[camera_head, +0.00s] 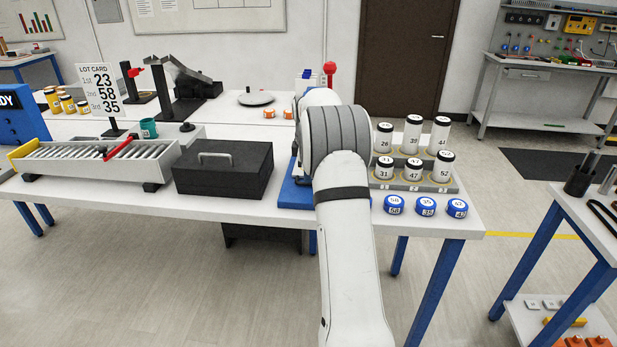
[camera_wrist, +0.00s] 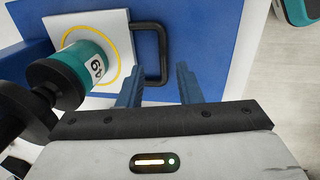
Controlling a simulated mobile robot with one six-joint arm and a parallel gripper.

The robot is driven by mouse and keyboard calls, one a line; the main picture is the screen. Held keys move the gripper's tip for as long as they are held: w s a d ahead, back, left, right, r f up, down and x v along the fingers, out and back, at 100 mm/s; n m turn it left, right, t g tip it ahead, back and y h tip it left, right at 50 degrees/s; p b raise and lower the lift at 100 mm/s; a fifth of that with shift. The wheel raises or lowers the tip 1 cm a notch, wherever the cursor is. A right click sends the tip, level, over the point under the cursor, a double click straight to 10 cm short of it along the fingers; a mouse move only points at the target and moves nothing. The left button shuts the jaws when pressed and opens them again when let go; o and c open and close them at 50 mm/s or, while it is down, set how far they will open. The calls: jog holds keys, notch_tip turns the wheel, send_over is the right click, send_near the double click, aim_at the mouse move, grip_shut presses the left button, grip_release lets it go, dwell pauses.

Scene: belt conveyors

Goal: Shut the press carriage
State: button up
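The press carriage (camera_wrist: 122,44) shows in the wrist view as a white plate with a yellow ring on a blue base (camera_wrist: 215,35). A teal-and-white canister (camera_wrist: 83,70) with a number label stands on the ring. A black bar handle (camera_wrist: 163,45) sticks out from the carriage's right edge. My gripper (camera_wrist: 159,73) is open, with its fingers apart on either side of the handle's near end. I cannot tell whether they touch it. In the head view my arm hides most of the press; its blue base (camera_head: 296,194) and a red knob (camera_head: 330,68) show.
Black press parts (camera_wrist: 30,105) are at the wrist view's left. In the head view, a black box (camera_head: 224,172) stands left of the press. White canisters (camera_head: 410,168) on a stepped rack and blue lids (camera_head: 427,206) are to the right. A roller conveyor (camera_head: 75,160) is farther left.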

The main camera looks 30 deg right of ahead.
jog(key=r, duration=0.5)
jog(key=shift+s+a, duration=0.2)
jog(key=shift+s, duration=0.15)
jog(key=shift+a, duration=0.1)
jog(key=s+a+r+m, duration=0.3)
jog(key=s+a, duration=0.5)
jog(key=s+a+r+m, duration=0.3)
jog(key=s+a+r, duration=0.1)
jog(key=s+a, duration=0.45)
jog(key=s+a+f+m, duration=0.2)
jog(key=s+a+f, duration=0.1)
jog(key=s, duration=0.7)
jog(key=s+a+f+m+t+y, duration=0.1)
jog(key=s+a+f+m, duration=0.2)
jog(key=s, duration=0.8)
jog(key=shift+s+a+f, duration=0.15)
jog(key=shift+a+f, duration=0.05)
jog(key=shift+a, duration=1)
